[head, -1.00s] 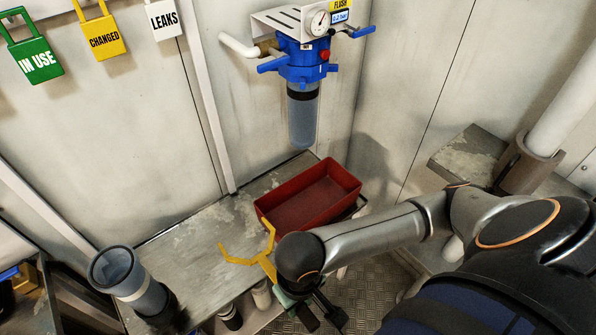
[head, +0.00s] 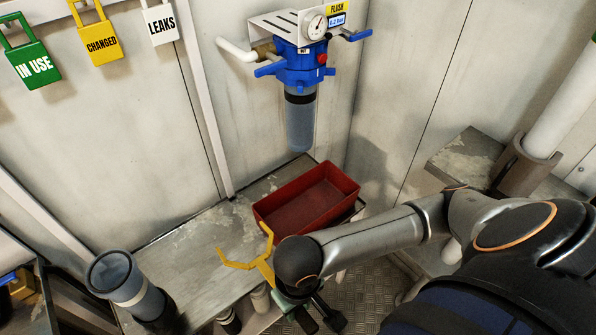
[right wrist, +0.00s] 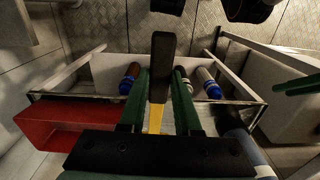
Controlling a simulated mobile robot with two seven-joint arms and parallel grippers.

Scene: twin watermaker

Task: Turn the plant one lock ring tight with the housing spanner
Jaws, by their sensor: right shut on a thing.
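The yellow housing spanner (head: 260,263) has a forked head that points up and left, over the bench. My right gripper (head: 285,298) is partly hidden behind my wrist. In the right wrist view its green fingers (right wrist: 160,80) are shut on the spanner's dark handle (right wrist: 163,48), and a yellow part of the spanner shows below. The blue filter housing (head: 301,62) hangs on the wall, above and apart from the spanner. A black ring (head: 300,97) sits between its blue head and grey bowl (head: 299,128); I cannot tell how tight it is. My left gripper is not in view.
A red tray (head: 340,187) stands on the bench (head: 190,238) below the housing. A grey cylinder (head: 118,272) stands at the bench's left. Several bottles show on the shelf in the right wrist view. Tags hang on the wall at upper left. The wall corner closes the space right of the housing.

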